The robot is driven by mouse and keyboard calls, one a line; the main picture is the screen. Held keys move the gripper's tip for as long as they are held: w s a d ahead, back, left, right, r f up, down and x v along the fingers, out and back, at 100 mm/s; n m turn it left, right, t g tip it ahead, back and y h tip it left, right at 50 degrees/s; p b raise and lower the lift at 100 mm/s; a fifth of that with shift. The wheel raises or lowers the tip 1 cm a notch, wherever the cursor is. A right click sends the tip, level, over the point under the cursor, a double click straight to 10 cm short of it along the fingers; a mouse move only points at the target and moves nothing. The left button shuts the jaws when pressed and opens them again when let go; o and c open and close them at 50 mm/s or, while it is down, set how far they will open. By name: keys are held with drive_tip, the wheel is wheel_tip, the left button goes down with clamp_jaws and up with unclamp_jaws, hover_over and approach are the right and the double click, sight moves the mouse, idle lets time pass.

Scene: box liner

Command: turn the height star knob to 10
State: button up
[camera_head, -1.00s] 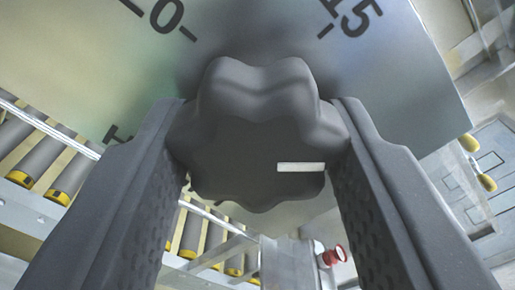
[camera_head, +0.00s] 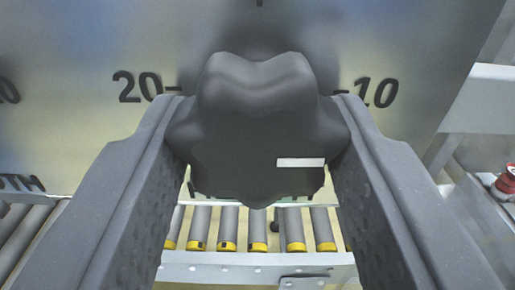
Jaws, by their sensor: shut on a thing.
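The height star knob (camera_head: 258,115) is a dark grey, lobed knob in the middle of the view, in front of a metal plate. A short white pointer line (camera_head: 300,162) on its face points right, the same way as the tick beside the 10 (camera_head: 382,92). The 20 (camera_head: 137,87) is on the left. My gripper (camera_head: 258,140) is shut on the knob, with one finger on each side. The knob hides the middle of the dial.
The metal plate (camera_head: 420,35) fills the upper view. Below it runs a conveyor of grey rollers with yellow ends (camera_head: 228,228) and a pale rail (camera_head: 235,266). A red button (camera_head: 508,180) is at the right edge. Partial lettering shows at the left.

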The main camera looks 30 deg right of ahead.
drive_tip(key=shift+f+m, duration=0.1)
drive_tip(key=shift+m, duration=0.2)
drive_tip(key=o, duration=1)
drive_tip(key=shift+d, duration=0.1)
drive_tip(key=shift+c, duration=0.2)
drive_tip(key=shift+s+a, duration=0.3)
drive_tip(key=shift+s, duration=0.1)
drive_tip(key=v, duration=1.2)
drive_tip(key=shift+s+a+p, duration=0.25)
drive_tip(key=shift+s+p, duration=0.05)
drive_tip(key=shift+p, duration=0.15)
